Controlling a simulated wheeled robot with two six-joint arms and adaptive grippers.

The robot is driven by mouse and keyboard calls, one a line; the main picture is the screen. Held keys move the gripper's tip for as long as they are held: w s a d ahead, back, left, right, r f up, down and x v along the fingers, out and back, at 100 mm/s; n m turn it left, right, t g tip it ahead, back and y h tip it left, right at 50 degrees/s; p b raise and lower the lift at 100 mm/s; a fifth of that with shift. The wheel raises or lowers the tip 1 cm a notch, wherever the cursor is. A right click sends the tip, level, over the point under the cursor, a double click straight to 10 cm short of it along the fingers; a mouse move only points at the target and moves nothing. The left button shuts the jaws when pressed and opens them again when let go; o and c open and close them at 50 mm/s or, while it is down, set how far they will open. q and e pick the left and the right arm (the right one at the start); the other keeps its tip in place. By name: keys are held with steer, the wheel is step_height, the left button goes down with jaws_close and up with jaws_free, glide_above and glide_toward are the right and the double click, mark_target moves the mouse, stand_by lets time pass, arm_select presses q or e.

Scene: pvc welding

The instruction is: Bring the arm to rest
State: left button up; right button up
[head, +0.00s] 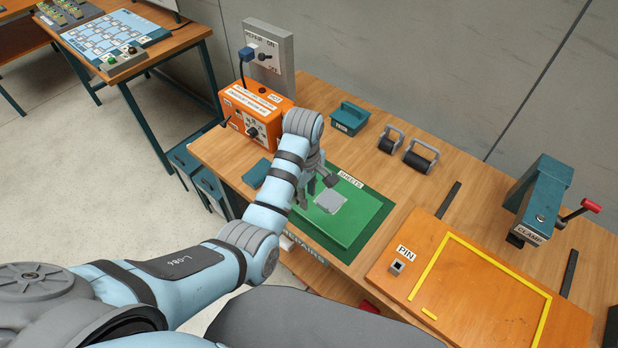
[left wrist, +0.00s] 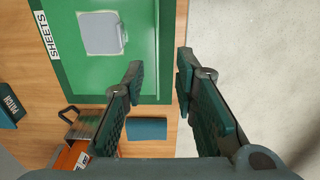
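My left arm reaches in from the left of the head view. Its gripper (head: 318,190) hangs over the green sheet area of the bench, beside a small grey square piece (head: 330,202). In the left wrist view the two fingers (left wrist: 160,75) stand wide apart with nothing between them. The grey piece (left wrist: 101,33) lies flat on the green sheet (left wrist: 142,70), beyond the fingertips and to the left. My right gripper does not show in either view.
An orange control box (head: 256,116) stands behind the left forearm. Two rollers (head: 405,148), a teal patch box (head: 349,118) and a clamp (head: 541,200) stand on the bench. A board with yellow strips (head: 470,290) lies at the right. Bare wood (head: 400,185) separates them.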

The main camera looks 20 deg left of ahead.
arm_select(q)
steer(key=s+a+f+m+t, duration=0.1)
steer(key=s+a+f+m, duration=0.25)
steer(key=s, duration=0.25)
steer(key=s+a+f+m+t, duration=0.1)
steer(key=s+a+f+m, duration=0.25)
steer(key=s, duration=0.25)
steer(key=s+a+r+m+t+y, duration=0.1)
steer(key=s+a+r+m, duration=0.15)
steer(key=s+m, duration=0.75)
steer(key=s+f+n+b, duration=0.1)
steer(key=s+f, duration=0.2)
steer(key=f, duration=0.7)
steer(key=s+f+n+b, duration=0.1)
steer(key=s+f+n, duration=0.15)
steer(key=f, duration=0.85)
steer(key=s+a+f+g+b, duration=0.1)
steer(key=s+f+g, duration=0.1)
steer(key=s+f, duration=1.1)
steer(key=shift+s+a+f+b, duration=0.2)
steer(key=shift+s+a+b, duration=0.1)
steer(key=shift+m, duration=0.25)
